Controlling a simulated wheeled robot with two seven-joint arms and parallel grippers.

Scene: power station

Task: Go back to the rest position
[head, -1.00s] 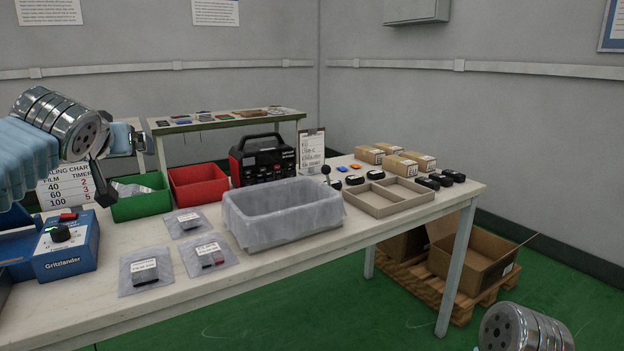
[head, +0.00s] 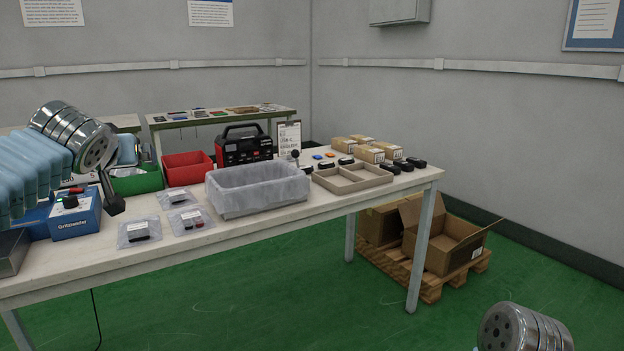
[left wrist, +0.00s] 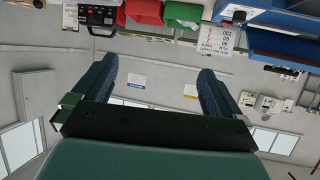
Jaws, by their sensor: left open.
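My left gripper (head: 120,172) is raised at the left of the head view, in front of the near table's left end. In the left wrist view it (left wrist: 158,78) is open, its two fingers wide apart with nothing between them. Of my right arm only a metal joint shows at the bottom right of the head view; its gripper is out of view.
The near table (head: 260,228) holds a lined grey bin (head: 255,200), red bin (head: 186,170), green bin (head: 136,184), blue Gritzlander device (head: 75,222), bagged parts and a divided tray (head: 350,181). Cartons on a pallet (head: 425,278) stand at right. The green floor in front is clear.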

